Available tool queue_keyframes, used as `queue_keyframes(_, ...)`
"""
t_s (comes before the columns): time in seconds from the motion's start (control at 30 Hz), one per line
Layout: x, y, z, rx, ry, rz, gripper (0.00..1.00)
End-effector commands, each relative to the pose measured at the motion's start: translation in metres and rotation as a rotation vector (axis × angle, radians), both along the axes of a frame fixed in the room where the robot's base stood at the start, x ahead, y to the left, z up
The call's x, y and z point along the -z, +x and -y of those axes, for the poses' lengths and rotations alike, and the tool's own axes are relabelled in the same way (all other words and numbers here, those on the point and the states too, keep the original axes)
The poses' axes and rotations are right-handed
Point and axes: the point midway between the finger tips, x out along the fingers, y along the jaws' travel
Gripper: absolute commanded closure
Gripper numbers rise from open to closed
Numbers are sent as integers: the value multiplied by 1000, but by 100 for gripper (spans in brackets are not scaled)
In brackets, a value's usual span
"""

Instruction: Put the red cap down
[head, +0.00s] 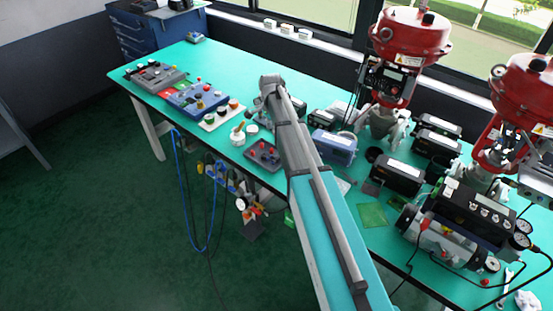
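My arm reaches from the lower right to the middle of the green-topped bench (165,82). Its grey wrist end (271,84) hangs over the bench, and the fingers of my gripper are too small and covered to make out. I cannot tell whether it holds anything. Small red round pieces show on a white tray (222,116), on a blue box (197,97) and on a dark grey block (263,156), all left of my arm. I cannot tell which, if any, is the red cap.
A grey device (157,77) lies at the bench's left. Right of my arm are a blue-grey box (334,147), a red valve actuator (409,38), a second actuator (524,95), black positioner boxes (397,173) and a green sheet (372,215).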

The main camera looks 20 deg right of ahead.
Motion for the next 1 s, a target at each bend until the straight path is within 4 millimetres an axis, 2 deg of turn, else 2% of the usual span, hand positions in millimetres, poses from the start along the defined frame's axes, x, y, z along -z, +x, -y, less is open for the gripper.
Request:
queue_keyframes(0.27,0,-74,-11,-293,-1,-1,62)
queue_keyframes(0.7,0,-222,-29,-978,-1,-2,62)
queue_keyframes(0.83,0,-253,-32,-1137,-1,-2,62)
queue_keyframes(1.0,0,-273,-34,-1256,-2,-2,62)
